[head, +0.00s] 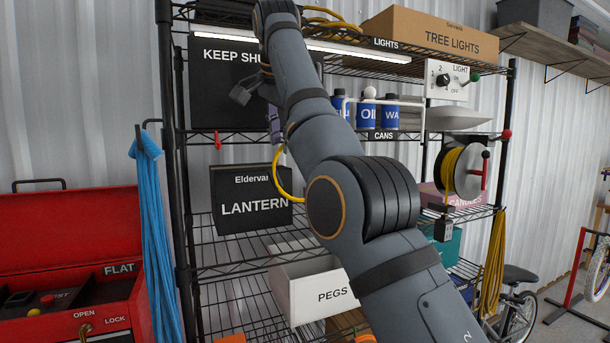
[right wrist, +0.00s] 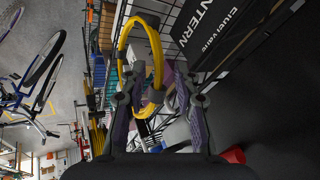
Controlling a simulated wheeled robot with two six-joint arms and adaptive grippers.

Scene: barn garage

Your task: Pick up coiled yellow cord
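A coiled yellow cord (head: 289,182) hangs in front of the rack, left of my right arm, its right part hidden behind the arm. In the right wrist view the yellow coil (right wrist: 158,65) is a loop with dark bands, with its near end between my fingers. My right gripper (right wrist: 157,80) has its two purple-padded fingers apart, one on each side of that end. I cannot tell whether either finger touches the cord. In the head view one purple finger of the right gripper (head: 275,125) shows just above the loop. My left gripper is not in view.
A black LANTERN box (head: 228,197) stands close behind the coil's left side. The blue, labelled cans (head: 366,113) are on the shelf above. A white PEGS bin (head: 305,296) is below. Other yellow cord is on a reel (head: 452,170) and hangs at right (head: 495,262).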

